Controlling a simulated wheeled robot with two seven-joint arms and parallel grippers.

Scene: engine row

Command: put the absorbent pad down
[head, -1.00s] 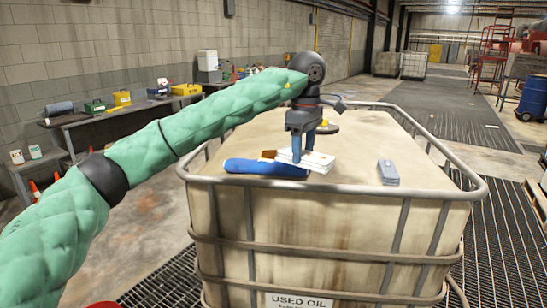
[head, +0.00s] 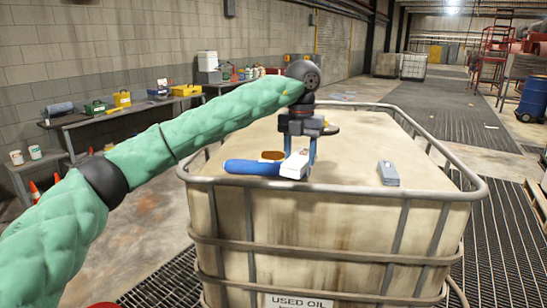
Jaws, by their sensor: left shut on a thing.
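The absorbent pad (head: 294,166) is a white, folded-looking block low over the near edge of the used-oil tank's top. The fingers partly hide the pad. I cannot tell whether its underside touches the tank top. My right gripper is not in view.
The caged used-oil tank (head: 350,150) has a raised rim rail. A blue bottle-like object (head: 252,167) lies left of the pad, with a brown object (head: 271,155) behind it. A grey-blue box (head: 388,172) stands right. The tank top between is clear.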

